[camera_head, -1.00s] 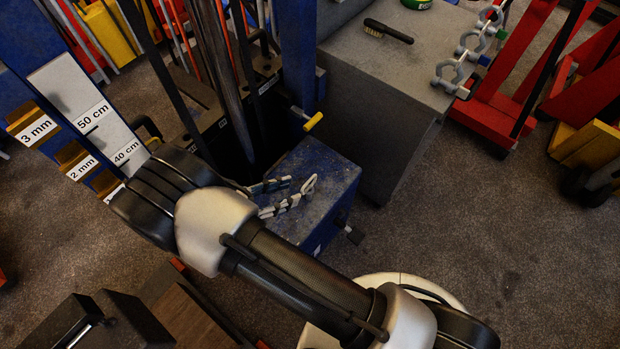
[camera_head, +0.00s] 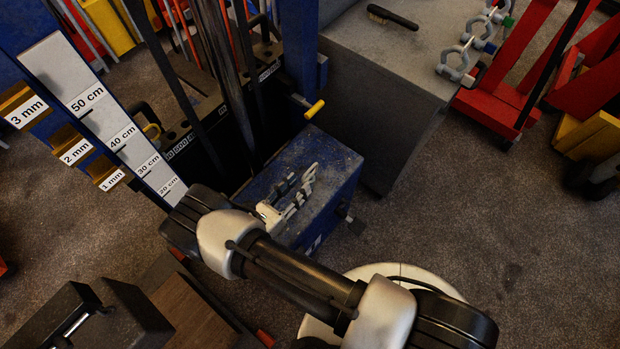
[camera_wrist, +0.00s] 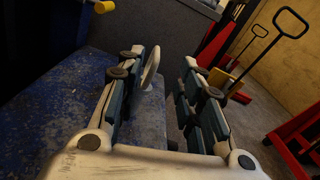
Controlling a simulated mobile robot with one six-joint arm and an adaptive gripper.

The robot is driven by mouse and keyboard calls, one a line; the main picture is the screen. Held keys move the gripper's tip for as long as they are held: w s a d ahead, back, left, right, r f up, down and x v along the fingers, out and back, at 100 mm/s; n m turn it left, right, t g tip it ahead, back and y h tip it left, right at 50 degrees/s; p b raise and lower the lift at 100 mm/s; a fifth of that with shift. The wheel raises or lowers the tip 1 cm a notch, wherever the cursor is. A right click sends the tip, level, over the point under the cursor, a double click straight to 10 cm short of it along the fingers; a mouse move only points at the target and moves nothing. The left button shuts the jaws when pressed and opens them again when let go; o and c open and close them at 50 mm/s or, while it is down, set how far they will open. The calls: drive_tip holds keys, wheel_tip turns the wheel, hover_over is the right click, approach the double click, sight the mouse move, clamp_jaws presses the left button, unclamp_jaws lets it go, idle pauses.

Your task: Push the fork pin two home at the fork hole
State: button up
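A pin with a yellow end (camera_head: 314,109) sticks out beside the blue upright column (camera_head: 297,55); a yellow end (camera_wrist: 103,6) also shows at the top left of the wrist view. I cannot tell whether it is fork pin two. The fork hole cannot be made out. My gripper (camera_head: 300,173) is over the blue box (camera_head: 335,165), below and apart from the yellow end in the picture. In the wrist view my gripper (camera_wrist: 169,75) has its fingers spread with a gap between them. I see no pin held.
A grey block (camera_head: 385,85) stands right of the column, with a brush (camera_head: 392,17) and shackles (camera_head: 458,66) on top. A black knob (camera_head: 351,222) juts from the blue box. Dark bars and a black rack (camera_head: 205,135) crowd the left. Open floor (camera_head: 470,200) lies right.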

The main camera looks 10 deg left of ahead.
sight(310, 168)
drive_tip(key=shift+a+b+x, duration=0.15)
drive_tip(key=shift+b+x, duration=0.3)
drive_tip(key=shift+x, duration=1.35)
drive_tip(key=shift+a+b+x, duration=0.15)
drive_tip(key=shift+b+x, duration=0.3)
drive_tip(key=shift+x, duration=1.3)
drive_tip(key=shift+w+r, duration=0.15)
drive_tip(key=shift+w, duration=0.05)
clamp_jaws()
